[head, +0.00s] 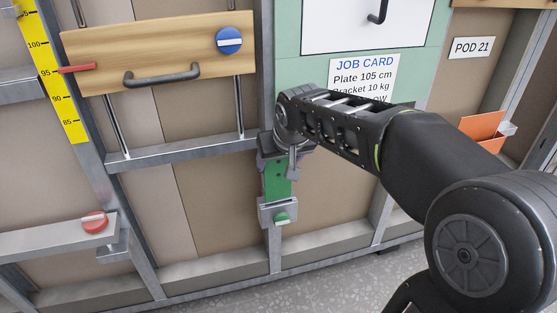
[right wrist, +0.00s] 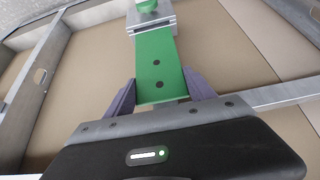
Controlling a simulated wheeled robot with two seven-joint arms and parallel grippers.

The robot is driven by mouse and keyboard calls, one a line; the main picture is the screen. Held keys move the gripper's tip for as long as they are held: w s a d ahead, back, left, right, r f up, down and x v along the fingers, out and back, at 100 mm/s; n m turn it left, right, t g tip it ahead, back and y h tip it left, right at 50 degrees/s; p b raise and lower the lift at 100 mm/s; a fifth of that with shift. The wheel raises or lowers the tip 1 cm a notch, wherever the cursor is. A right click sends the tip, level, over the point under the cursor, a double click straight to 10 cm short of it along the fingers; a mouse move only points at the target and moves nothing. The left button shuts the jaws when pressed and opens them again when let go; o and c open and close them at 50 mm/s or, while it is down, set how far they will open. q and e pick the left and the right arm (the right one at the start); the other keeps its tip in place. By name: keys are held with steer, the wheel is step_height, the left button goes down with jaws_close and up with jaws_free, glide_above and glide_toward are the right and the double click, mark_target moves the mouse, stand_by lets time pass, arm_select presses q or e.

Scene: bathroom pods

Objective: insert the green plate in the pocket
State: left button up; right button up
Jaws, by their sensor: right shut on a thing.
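The green plate (head: 278,181) hangs upright below my right gripper (head: 283,160), which is shut on its upper part. In the right wrist view the plate (right wrist: 162,66), with dark holes in it, lies between the two purple-grey fingers (right wrist: 160,98). The plate's lower end meets the grey metal pocket (head: 265,212) on the post; in the right wrist view the pocket (right wrist: 166,22) hides that end. I cannot tell how deep it sits. A green knob (head: 282,218) is on the pocket's front. My left gripper is out of view.
A wooden board (head: 165,50) with a dark handle and blue knob is at the upper left. A metal rail with a red knob (head: 95,222) juts out at lower left. A job card (head: 362,72) hangs behind my right arm. An orange holder (head: 482,130) is at right.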

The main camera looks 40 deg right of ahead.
steer(key=shift+f+b, duration=2.7)
steer(key=shift+f, duration=0.35)
steer(key=o, duration=1.6)
steer(key=shift+o, duration=0.2)
steer(key=p, duration=0.4)
glide_toward(278, 181)
steer(key=x, duration=0.2)
steer(key=shift+b, duration=0.3)
